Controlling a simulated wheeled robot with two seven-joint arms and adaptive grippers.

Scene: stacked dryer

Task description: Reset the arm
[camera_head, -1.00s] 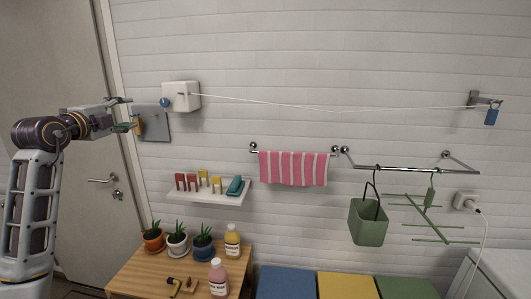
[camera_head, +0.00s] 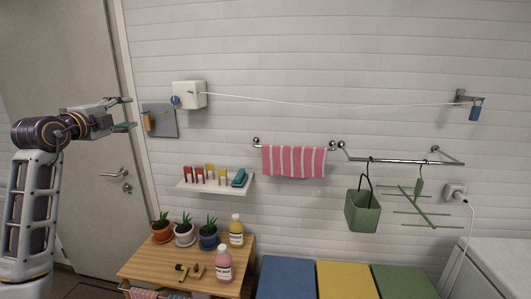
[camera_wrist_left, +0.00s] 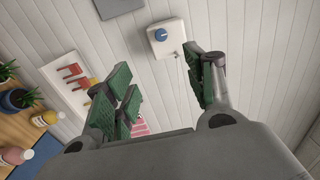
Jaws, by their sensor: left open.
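My left arm rises at the left edge of the head view. Its left gripper (camera_head: 128,113) is open and empty, in front of the grey door and just left of the grey wall plate (camera_head: 163,124). In the left wrist view the green-padded fingers of the left gripper (camera_wrist_left: 163,88) stand wide apart with nothing between them. The white line box (camera_wrist_left: 166,39) with a blue knob shows beyond the fingers. My right gripper is in neither view.
A white shelf (camera_head: 214,187) with pegs is on the wall. A wooden table (camera_head: 140,272) holds potted plants and bottles. A striped towel (camera_head: 294,161) and green basket (camera_head: 363,211) hang from rails. The door (camera_head: 65,75) stands behind my arm.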

